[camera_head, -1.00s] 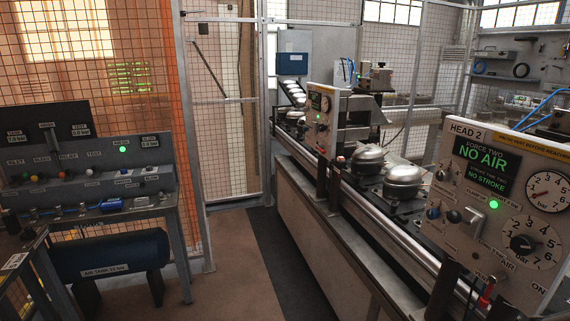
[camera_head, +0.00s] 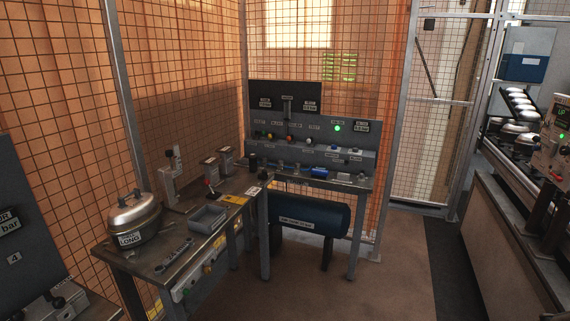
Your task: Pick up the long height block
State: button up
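I cannot single out the long height block for certain. On the workbench (camera_head: 150,268) at the left stands a domed metal compressor (camera_head: 133,213) with a label (camera_head: 130,240) that reads "LONG". Behind it, near the mesh, stands a tall grey upright piece (camera_head: 170,182). Two smaller upright pieces with dark labels, a nearer one (camera_head: 210,170) and a farther one (camera_head: 226,160), stand to its right. A grey open tray (camera_head: 208,220) and a low slotted strip (camera_head: 173,257) lie nearer the front edge. My gripper is not in view.
A control panel (camera_head: 315,135) with a green light stands behind a second bench, with a blue air tank (camera_head: 308,214) beneath. Mesh fencing (camera_head: 190,60) closes the back. Brown floor (camera_head: 385,270) is open at centre. The conveyor line (camera_head: 500,240) runs along the right.

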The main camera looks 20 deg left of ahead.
aim_at(226, 152)
jog(key=u, duration=1.2)
jog(key=i+l+z, duration=0.15)
jog(key=i, duration=1.05)
jog(key=i+l+z, duration=0.2)
jog(key=i, duration=1.05)
jog(key=i+j+z, duration=0.15)
jog(key=i, duration=1.05)
